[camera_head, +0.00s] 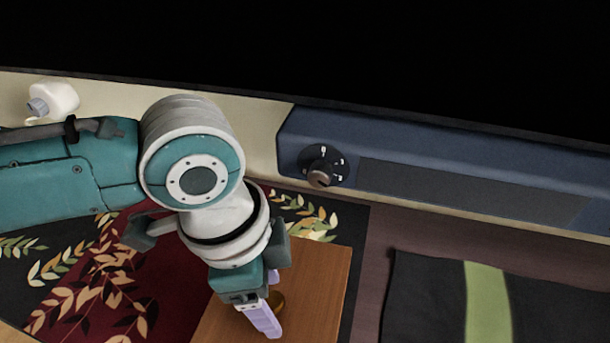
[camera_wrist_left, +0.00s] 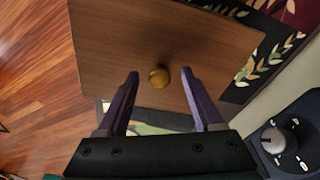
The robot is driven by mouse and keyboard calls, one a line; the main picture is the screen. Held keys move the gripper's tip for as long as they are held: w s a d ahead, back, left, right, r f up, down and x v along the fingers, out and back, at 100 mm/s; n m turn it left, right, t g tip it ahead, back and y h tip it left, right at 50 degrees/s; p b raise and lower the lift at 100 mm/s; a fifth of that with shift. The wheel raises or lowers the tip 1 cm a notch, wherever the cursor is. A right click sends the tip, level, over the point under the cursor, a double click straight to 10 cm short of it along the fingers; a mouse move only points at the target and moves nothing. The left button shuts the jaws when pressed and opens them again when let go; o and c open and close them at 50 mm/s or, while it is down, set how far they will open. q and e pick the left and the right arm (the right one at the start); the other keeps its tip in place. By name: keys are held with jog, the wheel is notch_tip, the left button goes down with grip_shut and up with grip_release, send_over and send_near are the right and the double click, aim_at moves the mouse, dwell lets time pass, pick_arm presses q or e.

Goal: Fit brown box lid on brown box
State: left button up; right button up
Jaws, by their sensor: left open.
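The brown box lid (camera_head: 322,285) is a flat wooden panel at the lower middle of the head view. In the left wrist view the lid (camera_wrist_left: 110,42) fills the upper middle, with a round gold knob (camera_wrist_left: 159,76) on it. My left gripper (camera_head: 264,318) is over the lid, pointing down. In the left wrist view its two purple fingers (camera_wrist_left: 160,73) are open, one on each side of the knob, with gaps showing. No box walls can be made out; I cannot tell what lies under the lid. My right gripper is not in view.
A dark blue appliance with a dial (camera_head: 320,166) stands behind, right of my left arm; its dial shows in the wrist view (camera_wrist_left: 273,140). A white bottle (camera_head: 56,99) is at the far left. A leaf-patterned cloth (camera_head: 85,290) lies left, a green-striped dark cloth (camera_head: 488,300) right.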

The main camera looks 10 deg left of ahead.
pick_arm(q)
notch_tip(320, 180, up, 10)
jog(key=a+p, duration=0.1)
jog(key=p, duration=0.2)
jog(key=shift+s+a, duration=0.2)
jog(key=shift+f, duration=0.1)
jog(key=s+d+r+n+t+h+p, duration=0.25)
jog(key=s+d+r+n+p, duration=0.2)
jog(key=r+p, duration=0.3)
jog(key=s+a+r+n+y+p, duration=0.5)
jog(key=s+a+n, duration=0.3)
jog(key=a, duration=0.5)
notch_tip(320, 180, up, 38)
jog(key=h+p, duration=0.1)
jog(key=p, duration=3.5)
jog(key=shift+w+d+f+p, duration=0.15)
jog(key=shift+w+d+p, duration=0.25)
jog(key=shift+d, duration=0.05)
jog(key=shift+t, duration=0.25)
